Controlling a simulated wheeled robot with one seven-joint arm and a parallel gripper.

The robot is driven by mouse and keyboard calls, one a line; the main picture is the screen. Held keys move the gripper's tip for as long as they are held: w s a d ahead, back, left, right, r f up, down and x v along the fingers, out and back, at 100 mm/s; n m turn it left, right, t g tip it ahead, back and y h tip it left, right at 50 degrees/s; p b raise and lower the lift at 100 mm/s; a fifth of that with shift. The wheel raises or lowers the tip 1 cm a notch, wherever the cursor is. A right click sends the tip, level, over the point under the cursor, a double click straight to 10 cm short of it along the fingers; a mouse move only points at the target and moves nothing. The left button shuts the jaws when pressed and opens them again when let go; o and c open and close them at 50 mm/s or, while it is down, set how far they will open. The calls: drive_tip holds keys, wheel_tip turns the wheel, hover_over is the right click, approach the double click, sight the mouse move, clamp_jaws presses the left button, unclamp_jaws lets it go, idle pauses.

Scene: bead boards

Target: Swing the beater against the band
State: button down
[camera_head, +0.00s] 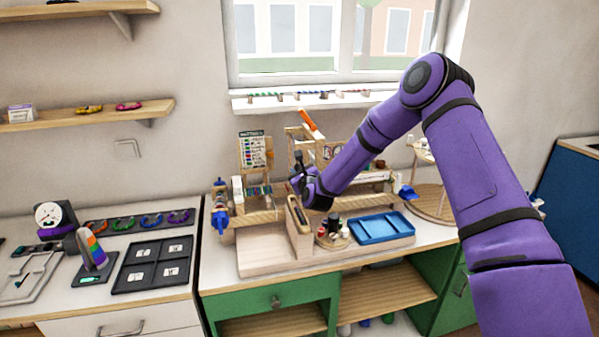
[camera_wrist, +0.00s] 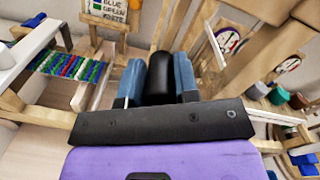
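The band of small blue, green, red and white beads (camera_wrist: 62,68) lies on a wooden loom at the left of the wrist view. It also shows in the head view (camera_head: 258,190), to the left of my gripper. A pale upright bar (camera_wrist: 95,75) stands at its right end. My gripper (camera_wrist: 159,78) has two blue fingers, one on each side of a rounded black handle (camera_wrist: 160,66), and looks shut on it. In the head view my gripper (camera_head: 300,178) is among the wooden frames. I cannot tell for certain which wooden part is the beater or how the handle joins it.
A letter board (camera_head: 254,150) stands behind the loom. A wooden tray (camera_head: 262,262), a blue tray (camera_head: 383,227) and a round stand with small jars (camera_head: 332,238) are in front. Wooden posts (camera_wrist: 215,50) crowd my gripper's right side.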

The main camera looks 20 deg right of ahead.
drive_tip(key=shift+a+m, duration=0.85)
drive_tip(key=shift+m, duration=0.35)
drive_tip(key=shift+a+r+m, duration=0.2)
drive_tip(key=shift+a+m, duration=0.25)
drive_tip(key=shift+m, duration=0.15)
drive_tip(key=shift+a+r+m, duration=0.15)
drive_tip(key=shift+a+m, duration=0.25)
drive_tip(key=shift+m, duration=0.2)
